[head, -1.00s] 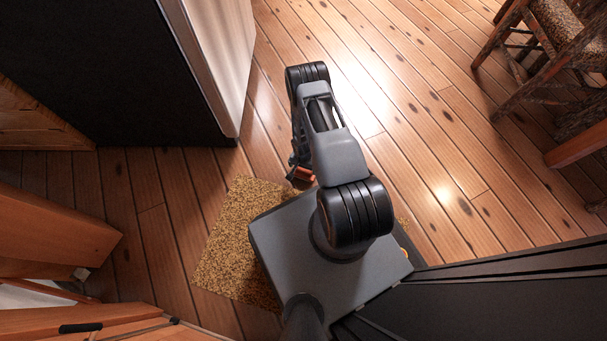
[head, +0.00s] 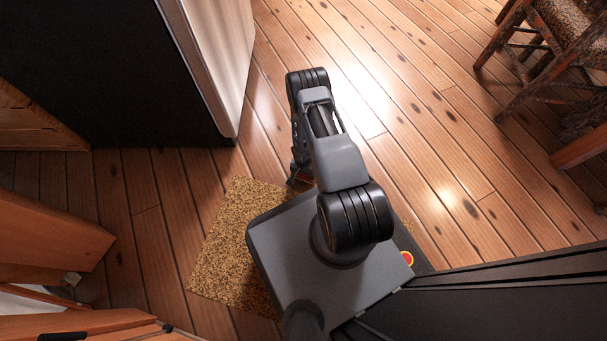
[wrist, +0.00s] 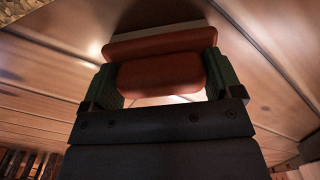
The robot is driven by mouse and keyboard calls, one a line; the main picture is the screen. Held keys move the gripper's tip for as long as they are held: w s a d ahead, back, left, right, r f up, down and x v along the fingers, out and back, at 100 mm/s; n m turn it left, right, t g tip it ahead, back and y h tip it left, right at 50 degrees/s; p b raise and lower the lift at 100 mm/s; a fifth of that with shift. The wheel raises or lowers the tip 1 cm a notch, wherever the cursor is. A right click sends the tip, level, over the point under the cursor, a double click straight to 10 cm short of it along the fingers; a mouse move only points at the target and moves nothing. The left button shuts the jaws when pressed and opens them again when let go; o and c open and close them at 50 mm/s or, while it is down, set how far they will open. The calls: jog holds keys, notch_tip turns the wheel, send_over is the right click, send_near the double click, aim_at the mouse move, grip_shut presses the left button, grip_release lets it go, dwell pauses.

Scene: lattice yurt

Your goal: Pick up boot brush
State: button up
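The boot brush (wrist: 160,74) appears as a reddish-brown, rounded block with a wider bar of the same colour behind it in the wrist view. It lies between the green finger pads of my gripper (wrist: 164,82), which look closed against its two sides. In the head view my gripper (head: 296,172) hangs below the arm, just above the right corner of the mat. The brush is hidden there behind the arm. Its bristles are not clearly visible.
A speckled yellow-brown mat (head: 222,245) lies beside my base on the plank floor (head: 420,130). A dark cabinet with a pale front (head: 215,60) stands at upper left. A wooden chair (head: 545,50) is at upper right. Wooden furniture (head: 45,230) is at left.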

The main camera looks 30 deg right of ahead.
jog(key=shift+c, duration=1.1)
notch_tip(320, 180, up, 10)
jog(key=p, duration=0.8)
jog(key=o, duration=0.3)
jog(key=shift+c, duration=0.9)
jog(key=shift+w+d+f+b, duration=0.1)
jog(key=shift+d+f+b, duration=0.1)
jog(key=shift+f, duration=0.2)
jog(key=shift+d+f+b, duration=0.1)
jog(key=shift+f+b, duration=0.1)
jog(key=shift+f, duration=0.2)
jog(key=shift+n, duration=0.3)
